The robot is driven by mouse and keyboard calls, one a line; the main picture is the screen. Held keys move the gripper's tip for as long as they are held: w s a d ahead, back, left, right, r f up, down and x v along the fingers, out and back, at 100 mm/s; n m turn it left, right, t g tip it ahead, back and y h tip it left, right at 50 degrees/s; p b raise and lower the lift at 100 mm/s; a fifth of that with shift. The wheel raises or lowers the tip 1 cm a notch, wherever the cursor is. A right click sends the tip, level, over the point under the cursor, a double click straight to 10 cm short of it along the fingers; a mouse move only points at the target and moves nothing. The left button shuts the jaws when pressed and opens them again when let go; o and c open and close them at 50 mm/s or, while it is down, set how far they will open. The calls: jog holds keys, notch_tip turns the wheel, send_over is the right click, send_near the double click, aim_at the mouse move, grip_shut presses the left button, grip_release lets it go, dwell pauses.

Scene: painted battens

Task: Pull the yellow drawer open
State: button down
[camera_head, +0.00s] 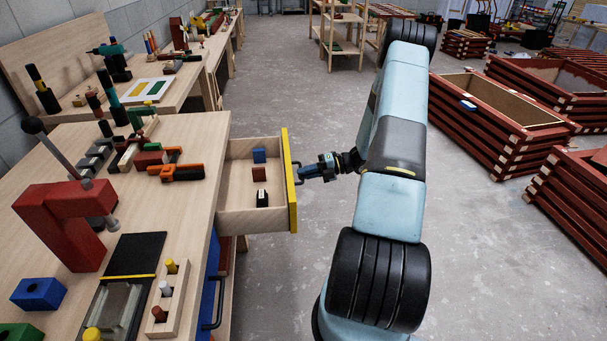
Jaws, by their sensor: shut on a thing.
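The yellow drawer (290,182) stands pulled out from the right side of the wooden workbench, with its inside in view. A blue block, a brown block and a dark block with a white part lie in it. My gripper (304,174) is at the dark handle on the yellow front and is shut on it. My arm comes in from the right of the drawer. The fingertips are small here, and the exact hold on the handle is hard to see.
The workbench top (200,215) carries a red press (65,215), a blue block (38,293) and several tools. Red slatted crates (480,130) stand at the right. Grey floor is clear around my arm.

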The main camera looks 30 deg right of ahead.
jog(key=shift+f, duration=0.2)
jog(key=c, duration=1.2)
grip_release()
jog(key=shift+w+r, duration=0.1)
jog(key=shift+w, duration=0.05)
jog(key=shift+o, duration=0.2)
jog(key=v, duration=1.3)
jog(key=shift+d, duration=0.35)
